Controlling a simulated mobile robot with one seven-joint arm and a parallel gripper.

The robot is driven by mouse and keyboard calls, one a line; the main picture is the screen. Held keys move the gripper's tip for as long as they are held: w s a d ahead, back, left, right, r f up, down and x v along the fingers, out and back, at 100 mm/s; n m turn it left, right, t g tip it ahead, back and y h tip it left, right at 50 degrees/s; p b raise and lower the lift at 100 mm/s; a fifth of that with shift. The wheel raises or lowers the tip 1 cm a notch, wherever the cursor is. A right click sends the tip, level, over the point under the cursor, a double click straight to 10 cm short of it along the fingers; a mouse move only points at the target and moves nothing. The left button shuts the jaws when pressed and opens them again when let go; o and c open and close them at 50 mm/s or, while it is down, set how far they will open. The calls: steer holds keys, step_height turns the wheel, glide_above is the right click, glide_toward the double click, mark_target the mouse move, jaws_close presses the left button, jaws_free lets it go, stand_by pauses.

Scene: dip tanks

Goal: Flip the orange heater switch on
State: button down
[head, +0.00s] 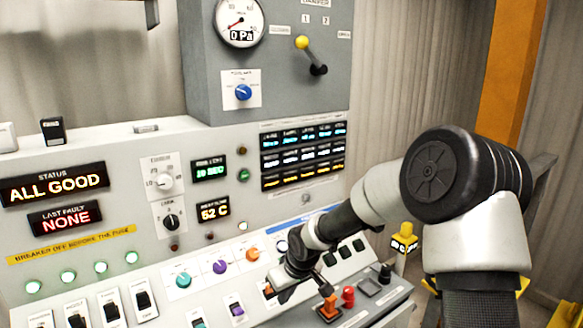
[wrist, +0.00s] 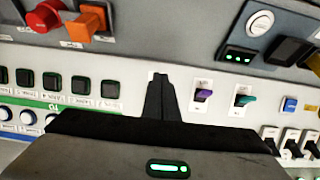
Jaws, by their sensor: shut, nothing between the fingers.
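The orange heater switch (head: 268,290) is a small rocker in the row on the sloped console, right of the purple switch (head: 236,309). In the head view only a sliver of it shows beside my gripper (head: 279,282). In the wrist view my shut, empty gripper (wrist: 160,78) covers the spot where it sits, left of the purple switch (wrist: 202,95) and teal switch (wrist: 243,98). The fingertips are at or very near the switch; I cannot tell whether they touch it, nor its position.
An orange knob (head: 252,254) sits above the switch row. A larger orange control (head: 329,306) and a red button (head: 348,295) stand to the right. Several dark buttons (wrist: 80,87) lie beside the fingers. The status display (head: 54,184) reads ALL GOOD.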

steer(key=p+v, duration=0.4)
steer(key=v, duration=0.2)
steer(key=shift+w+a, duration=0.15)
steer(key=shift+w, duration=0.1)
steer(key=shift+s+r, duration=0.1)
